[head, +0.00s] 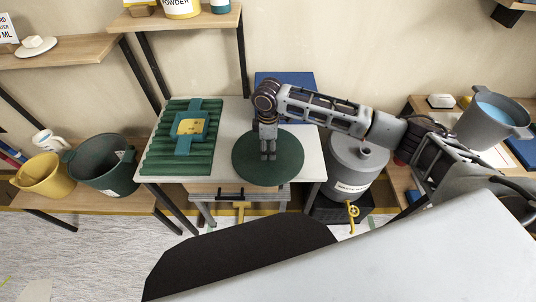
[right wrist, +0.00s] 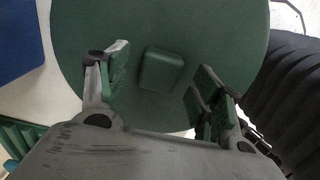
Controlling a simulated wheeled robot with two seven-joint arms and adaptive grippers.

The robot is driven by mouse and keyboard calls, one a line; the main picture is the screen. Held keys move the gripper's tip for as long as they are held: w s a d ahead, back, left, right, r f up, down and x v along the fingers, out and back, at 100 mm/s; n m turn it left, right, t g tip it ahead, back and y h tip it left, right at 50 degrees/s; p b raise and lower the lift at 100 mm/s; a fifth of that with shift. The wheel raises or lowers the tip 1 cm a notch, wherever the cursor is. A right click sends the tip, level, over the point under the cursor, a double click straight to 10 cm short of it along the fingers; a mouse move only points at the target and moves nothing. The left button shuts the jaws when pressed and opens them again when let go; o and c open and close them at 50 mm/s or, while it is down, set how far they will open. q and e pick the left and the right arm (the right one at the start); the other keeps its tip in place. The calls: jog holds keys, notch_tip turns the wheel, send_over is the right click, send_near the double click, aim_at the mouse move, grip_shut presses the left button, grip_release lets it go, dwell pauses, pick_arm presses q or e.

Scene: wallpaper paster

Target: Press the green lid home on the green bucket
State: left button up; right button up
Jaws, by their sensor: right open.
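The round green lid (head: 285,166) lies on the white table (head: 312,160), its near rim close to the front edge. In the right wrist view the lid (right wrist: 235,45) has a square knob (right wrist: 163,68) at its middle. My right gripper (head: 268,157) points down over the lid. In the right wrist view its open fingers (right wrist: 160,80) stand on either side of the knob, with gaps showing; whether they touch the lid is unclear. The dark green bucket (head: 100,176) stands open on the left bench, apart from the lid. My left gripper is not in view.
A green ribbed mat (head: 160,150) with a yellow-labelled item (head: 190,126) lies left of the lid. A blue panel (head: 295,84) is behind it. A yellow bucket (head: 42,178) stands beside the green one. A grey drum (head: 352,178) and grey bucket (head: 490,128) stand right.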

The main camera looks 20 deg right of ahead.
jog(key=shift+f, duration=0.8)
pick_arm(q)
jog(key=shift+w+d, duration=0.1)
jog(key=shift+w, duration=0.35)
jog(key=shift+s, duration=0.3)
pick_arm(e)
jog(key=shift+c, duration=1.2)
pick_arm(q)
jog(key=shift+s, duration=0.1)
pick_arm(e)
jog(key=c, duration=0.9)
jog(key=shift+r, duration=0.15)
